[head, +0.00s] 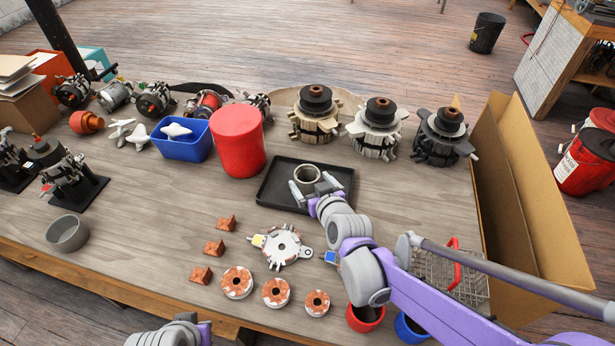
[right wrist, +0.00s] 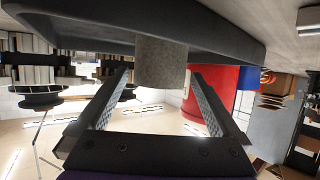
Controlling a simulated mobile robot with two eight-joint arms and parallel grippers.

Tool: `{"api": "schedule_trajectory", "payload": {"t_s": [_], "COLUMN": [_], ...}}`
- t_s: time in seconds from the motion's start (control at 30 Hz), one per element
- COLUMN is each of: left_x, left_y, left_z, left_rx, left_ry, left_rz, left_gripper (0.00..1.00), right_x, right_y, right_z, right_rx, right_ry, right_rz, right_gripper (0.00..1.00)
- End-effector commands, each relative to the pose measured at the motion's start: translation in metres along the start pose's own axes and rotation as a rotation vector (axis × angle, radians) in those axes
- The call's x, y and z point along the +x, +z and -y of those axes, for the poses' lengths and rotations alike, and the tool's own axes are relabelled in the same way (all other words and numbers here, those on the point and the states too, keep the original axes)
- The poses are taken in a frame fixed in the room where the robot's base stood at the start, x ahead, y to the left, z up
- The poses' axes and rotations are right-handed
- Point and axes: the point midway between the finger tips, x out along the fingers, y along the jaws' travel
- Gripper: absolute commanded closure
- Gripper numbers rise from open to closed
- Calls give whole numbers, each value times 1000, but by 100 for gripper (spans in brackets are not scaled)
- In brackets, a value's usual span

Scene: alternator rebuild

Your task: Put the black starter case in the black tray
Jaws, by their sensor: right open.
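The black tray (head: 268,201) lies flat in the middle of the table. A dark grey hollow cylinder (head: 307,174), which I take for the starter case, stands upright in it with its open end up. My right gripper (head: 317,186) reaches over the tray's right part, its open fingers around the cylinder. In the right wrist view, upside down, the cylinder (right wrist: 161,62) stands against the tray (right wrist: 75,30), between the spread fingers (right wrist: 160,100), with gaps showing beside it. My left gripper is not in view; only part of my left arm shows at the bottom edge.
A red canister (head: 238,140) and a blue bin (head: 183,148) stand left of the tray. Several alternator units (head: 378,130) stand behind. An open cardboard box (head: 510,200) is at the right.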

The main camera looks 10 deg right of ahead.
Motion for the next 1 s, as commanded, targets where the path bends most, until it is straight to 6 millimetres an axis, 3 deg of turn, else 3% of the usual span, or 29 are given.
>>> {"api": "schedule_trajectory", "payload": {"t_s": [0.2,0.4,0.6,1.0], "left_x": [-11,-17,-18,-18], "left_y": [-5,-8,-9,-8], "left_z": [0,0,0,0], "left_rx": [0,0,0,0], "left_ry": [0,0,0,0], "left_rz": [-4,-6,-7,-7], "left_gripper": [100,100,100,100], "right_x": [-50,-78,-87,-87], "right_y": [-2,-1,0,0], "right_z": [0,0,0,0], "right_rx": [0,0,-2,-1], "right_ry": [1,0,0,0], "right_rz": [-1,-1,0,0], "right_gripper": [0,0,0,0]}}
